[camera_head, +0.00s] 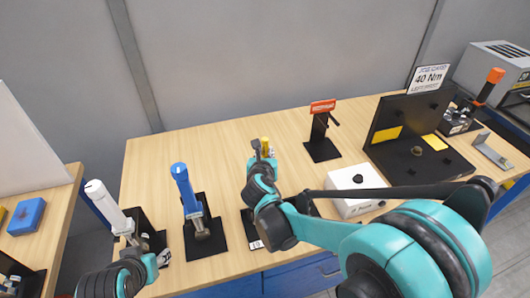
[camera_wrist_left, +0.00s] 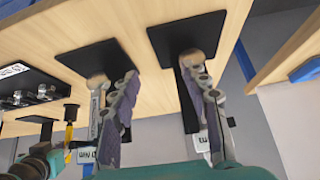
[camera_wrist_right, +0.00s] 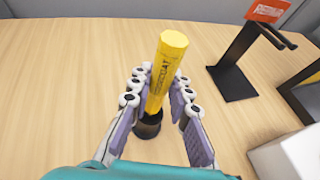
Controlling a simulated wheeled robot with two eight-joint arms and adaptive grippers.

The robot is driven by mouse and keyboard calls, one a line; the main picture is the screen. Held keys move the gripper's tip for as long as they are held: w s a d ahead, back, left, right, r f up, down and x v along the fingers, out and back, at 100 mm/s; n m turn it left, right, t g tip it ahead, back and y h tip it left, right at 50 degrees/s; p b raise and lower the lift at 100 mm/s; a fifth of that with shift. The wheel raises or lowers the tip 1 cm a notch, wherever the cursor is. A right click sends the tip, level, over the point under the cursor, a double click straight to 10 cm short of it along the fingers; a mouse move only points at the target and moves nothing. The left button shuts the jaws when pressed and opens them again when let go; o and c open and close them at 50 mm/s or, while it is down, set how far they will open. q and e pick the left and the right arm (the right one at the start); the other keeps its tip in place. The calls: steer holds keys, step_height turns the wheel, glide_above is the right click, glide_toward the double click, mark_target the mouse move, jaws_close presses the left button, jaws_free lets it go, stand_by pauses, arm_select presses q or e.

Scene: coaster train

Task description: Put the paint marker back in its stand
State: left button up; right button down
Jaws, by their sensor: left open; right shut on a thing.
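The yellow paint marker (camera_wrist_right: 166,70) stands nearly upright between the fingers of my right gripper (camera_wrist_right: 152,105), which is shut on it. Its lower end looks black in the right wrist view. In the head view its yellow top (camera_head: 265,147) shows just above my right gripper (camera_head: 262,165). A black base with a small white label (camera_head: 257,244) lies below that gripper, mostly hidden by my arm; I cannot tell whether it is the marker's stand. My left gripper (camera_wrist_left: 165,105) is open and empty, near the white-handled tool at the table's left.
A white-handled tool (camera_head: 100,200) and a blue-handled tool (camera_head: 183,185) stand in black holders on the left. A red-signed black stand (camera_head: 321,135), a white box (camera_head: 354,182) and a black fixture board (camera_head: 405,135) are to the right. Bare wood lies behind my right gripper.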

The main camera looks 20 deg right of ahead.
arm_select(q)
steer(key=shift+f+b, duration=1.55)
steer(key=shift+f, duration=0.05)
arm_select(e)
steer(key=shift+f, duration=1.85)
steer(key=c, duration=1.3)
jaws_free()
steer(key=shift+c, duration=0.2)
steer(key=v, duration=1.2)
